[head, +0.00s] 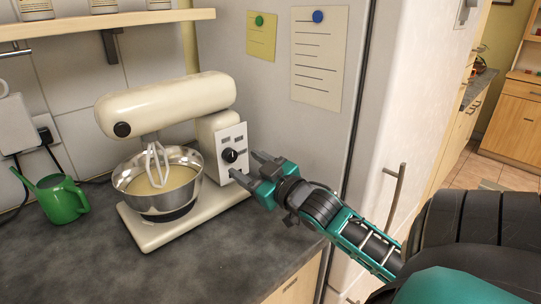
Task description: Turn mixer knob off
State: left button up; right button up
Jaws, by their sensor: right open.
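A cream stand mixer (168,103) stands on the dark counter, with its whisk lowered into a metal bowl (160,207) holding a pale yellow mix. The round black mixer knob (230,155) sits on the white panel (236,141) at the mixer's right side. My right gripper (246,167) is open, with its fingers pointing left at the panel, just right of and slightly below the knob. I cannot tell whether a fingertip touches the panel. The knob's exact setting is too small to read. My left gripper is not in view.
A green watering can (61,198) stands on the counter (90,268) left of the mixer. A wooden shelf (110,21) hangs above. The front counter is clear.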

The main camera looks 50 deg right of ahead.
jog(key=s, duration=0.7)
jog(key=shift+a, duration=0.45)
jog(key=shift+s, duration=0.15)
